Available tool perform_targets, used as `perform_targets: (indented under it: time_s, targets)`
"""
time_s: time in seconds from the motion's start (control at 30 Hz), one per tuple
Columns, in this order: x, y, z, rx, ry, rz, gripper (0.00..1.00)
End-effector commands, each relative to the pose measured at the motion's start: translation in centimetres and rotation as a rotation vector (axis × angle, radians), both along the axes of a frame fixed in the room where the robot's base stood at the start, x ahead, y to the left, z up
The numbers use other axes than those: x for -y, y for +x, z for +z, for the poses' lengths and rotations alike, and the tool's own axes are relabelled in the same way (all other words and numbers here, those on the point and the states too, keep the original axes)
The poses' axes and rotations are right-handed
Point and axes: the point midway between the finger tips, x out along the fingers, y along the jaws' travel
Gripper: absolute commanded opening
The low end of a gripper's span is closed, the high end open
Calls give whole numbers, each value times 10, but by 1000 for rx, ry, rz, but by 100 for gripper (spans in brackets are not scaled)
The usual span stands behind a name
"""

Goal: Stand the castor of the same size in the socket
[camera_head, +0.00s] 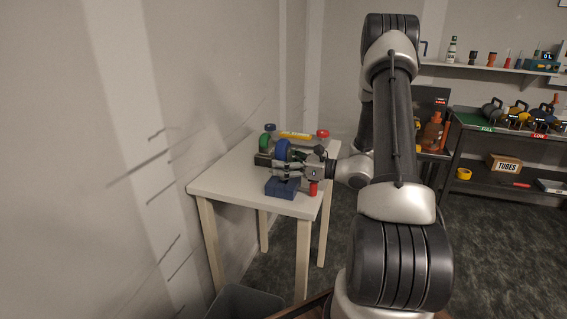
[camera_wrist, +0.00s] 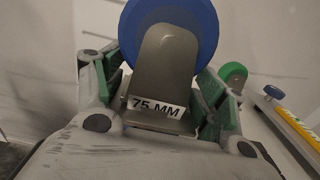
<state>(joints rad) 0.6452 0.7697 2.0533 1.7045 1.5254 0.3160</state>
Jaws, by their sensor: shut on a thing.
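A castor with a blue wheel (camera_head: 282,150) is held in my gripper (camera_head: 287,168), above the white table. In the wrist view the castor (camera_wrist: 182,18) has its wheel up, with a grey metal bracket and a label reading "75 MM". The green-padded fingers of my gripper (camera_wrist: 155,85) are on both sides of the bracket. A dark blue block (camera_head: 281,188), perhaps the socket, sits near the table's front edge, just below my gripper. Its opening and size marking cannot be made out. A smaller green-wheeled castor (camera_head: 265,142) stands behind; it also shows in the wrist view (camera_wrist: 232,72).
A yellow bar (camera_head: 296,135) lies at the back of the white table (camera_head: 225,185), with a red round thing (camera_head: 323,133) and a dark blue one (camera_head: 270,127) at its ends. A small red thing (camera_head: 313,188) is right of the block. The table's left part is clear.

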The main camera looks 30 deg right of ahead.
Motion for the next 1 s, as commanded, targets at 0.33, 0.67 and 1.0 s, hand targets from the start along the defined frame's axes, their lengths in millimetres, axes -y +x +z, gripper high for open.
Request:
perform_targets:
  time_s: [0.33,0.67,1.0]
  targets:
    - [0,0,0,1,1,0,38]
    - [0,0,-3,1,1,0,38]
    - [0,0,-12,1,1,0,38]
